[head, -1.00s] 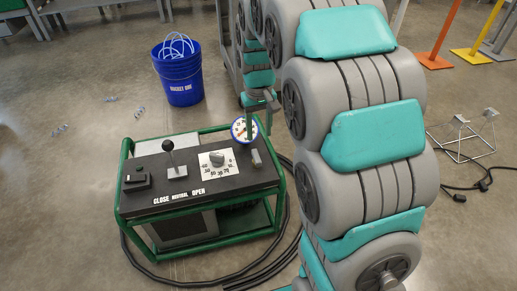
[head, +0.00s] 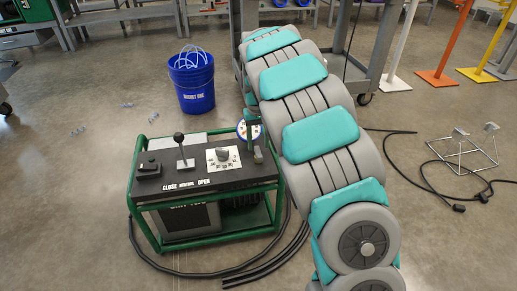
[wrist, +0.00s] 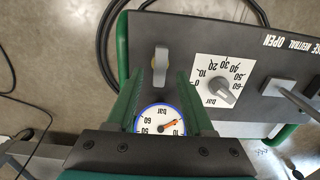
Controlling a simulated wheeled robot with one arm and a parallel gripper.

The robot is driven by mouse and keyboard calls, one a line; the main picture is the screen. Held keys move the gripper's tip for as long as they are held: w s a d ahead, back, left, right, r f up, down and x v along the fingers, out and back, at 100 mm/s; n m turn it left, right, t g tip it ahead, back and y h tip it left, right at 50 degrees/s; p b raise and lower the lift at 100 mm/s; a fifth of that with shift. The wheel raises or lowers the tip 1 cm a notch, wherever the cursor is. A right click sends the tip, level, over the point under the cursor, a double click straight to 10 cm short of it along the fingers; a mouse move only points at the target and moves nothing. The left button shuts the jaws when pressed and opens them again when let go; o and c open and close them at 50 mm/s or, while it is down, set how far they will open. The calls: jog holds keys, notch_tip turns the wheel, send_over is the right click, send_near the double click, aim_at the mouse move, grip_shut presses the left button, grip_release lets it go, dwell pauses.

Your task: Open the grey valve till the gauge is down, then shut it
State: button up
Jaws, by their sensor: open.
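The grey valve (wrist: 160,62) is a small handle on the black top of the cart, its long side running up and down in the wrist view. In the head view it is a small shape (head: 258,155) at the cart's right end. The round blue-rimmed gauge (wrist: 160,119) shows between my fingers. Its orange needle points near the 10 mark. In the head view the gauge (head: 243,132) is partly hidden by my arm's end. My gripper (wrist: 161,77) is open, with its green fingers on either side of the valve's near end. Contact cannot be told.
A white dial plate with a grey knob (wrist: 217,86) sits beside the valve. A black-knobbed lever (head: 181,150) stands on the cart. The green cart frame (head: 205,240) and black hoses (head: 262,275) surround it. A blue bucket (head: 192,88) stands behind on open floor.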

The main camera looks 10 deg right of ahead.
aim_at(258, 156)
jog(key=shift+f, duration=1.45)
jog(key=shift+c, duration=0.3)
grip_shut()
